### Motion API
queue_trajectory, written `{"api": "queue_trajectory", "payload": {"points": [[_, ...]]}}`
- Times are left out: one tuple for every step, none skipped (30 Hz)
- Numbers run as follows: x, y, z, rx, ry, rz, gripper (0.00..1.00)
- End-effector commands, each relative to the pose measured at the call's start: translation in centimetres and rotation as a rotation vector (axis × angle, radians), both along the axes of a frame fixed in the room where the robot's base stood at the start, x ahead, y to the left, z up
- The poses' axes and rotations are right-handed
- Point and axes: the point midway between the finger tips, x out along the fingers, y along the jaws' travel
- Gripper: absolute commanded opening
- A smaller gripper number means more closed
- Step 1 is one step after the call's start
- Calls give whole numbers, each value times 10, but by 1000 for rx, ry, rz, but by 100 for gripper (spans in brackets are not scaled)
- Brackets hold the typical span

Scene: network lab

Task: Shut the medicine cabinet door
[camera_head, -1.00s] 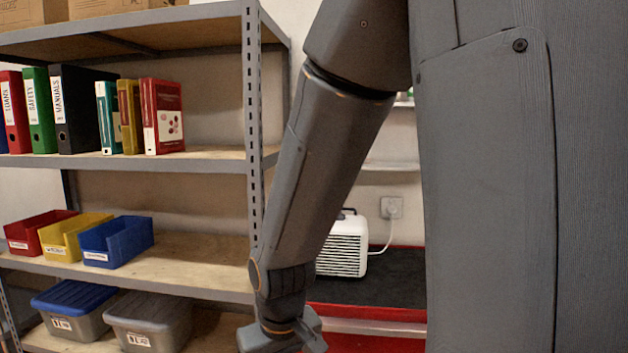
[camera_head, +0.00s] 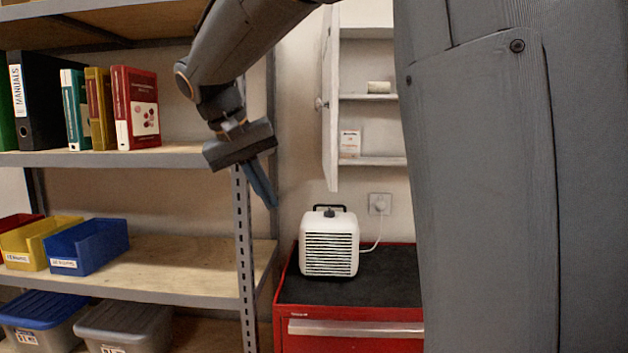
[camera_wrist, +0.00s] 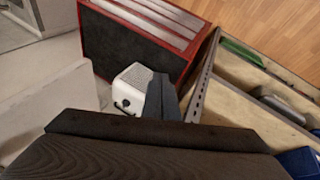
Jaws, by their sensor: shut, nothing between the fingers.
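The medicine cabinet (camera_head: 372,98) hangs on the wall above the red tool chest, partly hidden by my own body. Its white door (camera_head: 331,100) stands wide open, swung out on the cabinet's left side, with a small knob on its left face. A small box and a pale roll show on the shelves inside. My gripper (camera_head: 264,186) is shut and empty, pointing down to the left of the door and apart from it, in front of the shelf post. In the wrist view its fingers (camera_wrist: 162,98) show beside the white heater.
A white heater (camera_head: 329,242) stands on the red tool chest (camera_head: 350,311) below the door, with its cord at a wall socket (camera_head: 380,204). A metal shelf (camera_head: 205,157) with binders and bins fills the left. Free wall lies between shelf and door.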

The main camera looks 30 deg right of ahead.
Motion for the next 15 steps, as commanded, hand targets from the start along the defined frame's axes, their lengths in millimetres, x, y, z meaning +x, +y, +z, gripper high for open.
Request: {"api": "queue_trajectory", "payload": {"points": [[6, -3, 29, -35, -34, -47, 0], [6, -5, 44, -55, -50, -79, 0], [6, -8, 63, -79, -70, -119, 0], [5, -10, 75, -93, -83, -146, 0], [4, -11, 85, -106, -95, -169, 0], [3, -12, 96, -118, -108, -194, 0], [2, -13, 102, -126, -117, -209, 0], [1, -14, 107, -132, -122, -221, 0], [1, -15, 111, -137, -128, -232, 0], [0, -16, 113, -140, -131, -238, 0], [0, -17, 113, -142, -132, -242, 0], [0, -19, 111, -144, -132, -244, 0], [0, -21, 109, -144, -130, -245, 0], [0, -24, 106, -144, -130, -245, 0], [1, -27, 101, -143, -131, -245, 0]]}}
